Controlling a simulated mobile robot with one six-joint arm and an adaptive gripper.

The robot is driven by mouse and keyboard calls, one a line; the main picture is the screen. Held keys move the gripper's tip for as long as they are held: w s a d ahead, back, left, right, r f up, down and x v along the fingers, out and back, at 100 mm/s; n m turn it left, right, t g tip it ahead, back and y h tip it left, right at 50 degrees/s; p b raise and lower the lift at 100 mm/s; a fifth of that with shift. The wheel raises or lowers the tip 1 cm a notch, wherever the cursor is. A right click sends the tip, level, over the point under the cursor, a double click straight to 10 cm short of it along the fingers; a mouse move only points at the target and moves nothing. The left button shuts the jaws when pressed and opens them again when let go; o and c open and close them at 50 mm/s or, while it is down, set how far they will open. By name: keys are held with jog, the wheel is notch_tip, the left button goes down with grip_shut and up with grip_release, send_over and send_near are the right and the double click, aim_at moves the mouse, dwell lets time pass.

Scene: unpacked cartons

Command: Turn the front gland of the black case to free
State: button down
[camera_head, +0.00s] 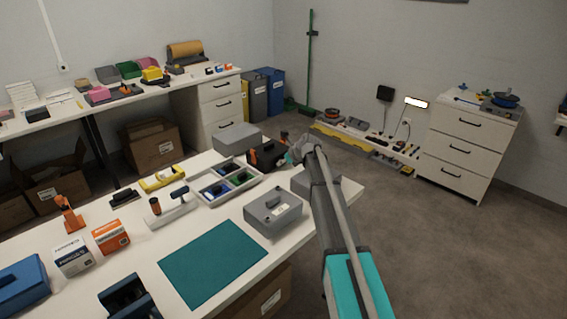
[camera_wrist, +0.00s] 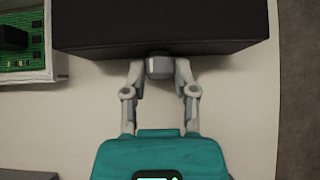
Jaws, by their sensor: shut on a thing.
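The black case (camera_head: 262,158) stands near the far right edge of the white table in the head view. It fills the top of the wrist view (camera_wrist: 160,22) as a dark block. The front gland (camera_wrist: 160,67) is a grey knob on the case's near side. My gripper (camera_wrist: 160,70) has one finger on each side of the gland and is shut on it. In the head view my gripper (camera_head: 291,155) is small beside the case, and the gland cannot be made out there. The gland's turn setting cannot be read.
A tray of green and blue parts (camera_head: 203,193) stands left of the case; its green board (camera_wrist: 22,58) shows in the wrist view. A grey lidded box (camera_head: 272,213) is nearer. The teal mat (camera_head: 213,263) is bare. The table edge lies right of the case.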

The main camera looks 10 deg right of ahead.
dwell(0.8)
jog(key=shift+c, duration=2.1)
grip_release()
jog(key=shift+s+r, duration=0.1)
jog(key=p+v, duration=0.9)
jog(key=v, duration=0.4)
jog(key=shift+s+d+p, duration=0.15)
jog(key=shift+d+p, duration=0.1)
jog(key=shift+p, duration=0.15)
jog(key=shift+r, duration=0.1)
